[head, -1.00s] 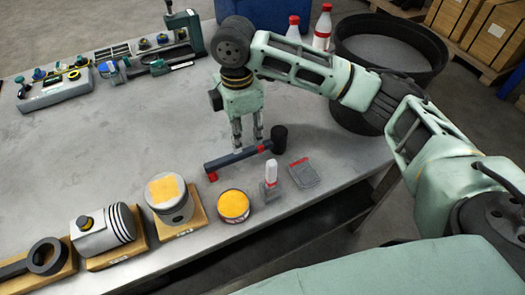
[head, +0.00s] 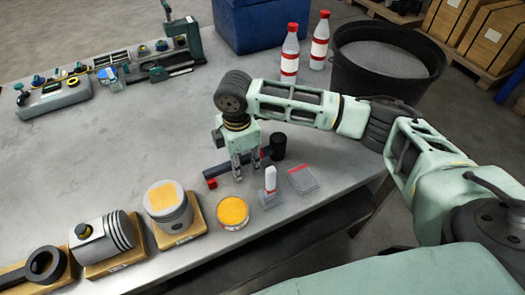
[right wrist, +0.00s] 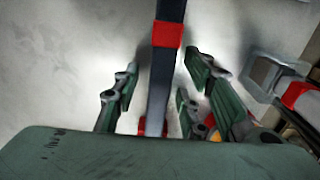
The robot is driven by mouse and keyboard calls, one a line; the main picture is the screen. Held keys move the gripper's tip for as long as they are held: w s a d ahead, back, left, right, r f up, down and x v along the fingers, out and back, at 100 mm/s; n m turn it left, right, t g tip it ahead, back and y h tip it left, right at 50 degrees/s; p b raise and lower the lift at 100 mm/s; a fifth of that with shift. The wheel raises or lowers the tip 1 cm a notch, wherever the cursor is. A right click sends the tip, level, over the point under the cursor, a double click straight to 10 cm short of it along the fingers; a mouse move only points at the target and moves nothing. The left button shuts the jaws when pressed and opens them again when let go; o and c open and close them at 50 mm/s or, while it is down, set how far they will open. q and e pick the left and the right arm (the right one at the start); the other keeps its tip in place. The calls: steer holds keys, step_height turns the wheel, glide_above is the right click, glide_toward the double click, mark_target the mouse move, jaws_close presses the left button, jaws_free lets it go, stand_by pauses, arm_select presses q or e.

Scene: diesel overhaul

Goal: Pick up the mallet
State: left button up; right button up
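The mallet lies on the grey workbench, with a dark handle (head: 220,169), red bands and a black cylindrical head (head: 278,147). My right gripper (head: 247,173) points down at the handle, low over the bench, its fingers on either side of it. In the right wrist view the dark handle with a red band (right wrist: 167,34) runs between the fingers (right wrist: 162,78). Gaps show on both sides, so the gripper is open and not touching the handle. The gripper hides the middle of the handle in the head view. My left gripper is not in view.
A white-capped tube (head: 270,181), a flat grey packet (head: 303,179) and an orange-topped tin (head: 232,212) stand close by. A piston (head: 168,205) sits on a wooden block at front left. Two red-capped bottles (head: 290,52) and a black tub (head: 420,75) are behind my arm.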

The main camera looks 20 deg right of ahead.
jaws_close()
stand_by(0.7)
